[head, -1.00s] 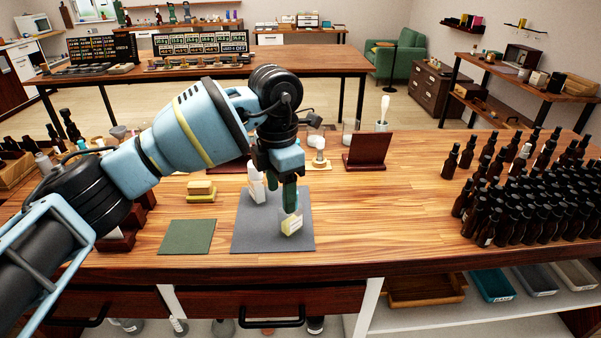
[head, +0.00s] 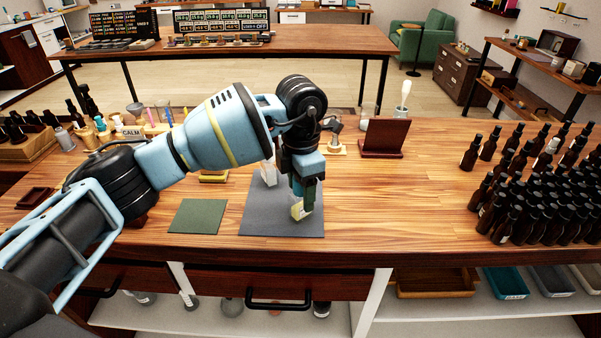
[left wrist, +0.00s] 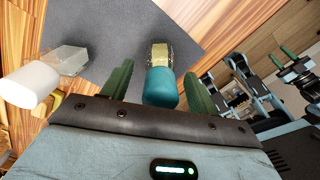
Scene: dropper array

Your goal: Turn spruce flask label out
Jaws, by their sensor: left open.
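A small flask with a teal cap (left wrist: 161,88) and a pale yellow label stands on the grey mat (head: 262,222). Its yellowish label also shows in the head view (head: 299,209), partly hidden by my gripper. My left gripper (head: 308,205) points down over it. In the left wrist view its green fingers (left wrist: 158,88) are open, one on each side of the cap, with gaps. Which way the label faces is hard to tell. Green finger-like parts of my right gripper (left wrist: 283,57) show small at the right of the wrist view; their opening is unclear.
A clear flask with a white cap (left wrist: 28,86) stands on the mat beside it. A green mat (head: 197,216) lies to the left. A wooden stand (head: 385,138) is behind, and many dark dropper bottles (head: 512,190) crowd the right. The table between is clear.

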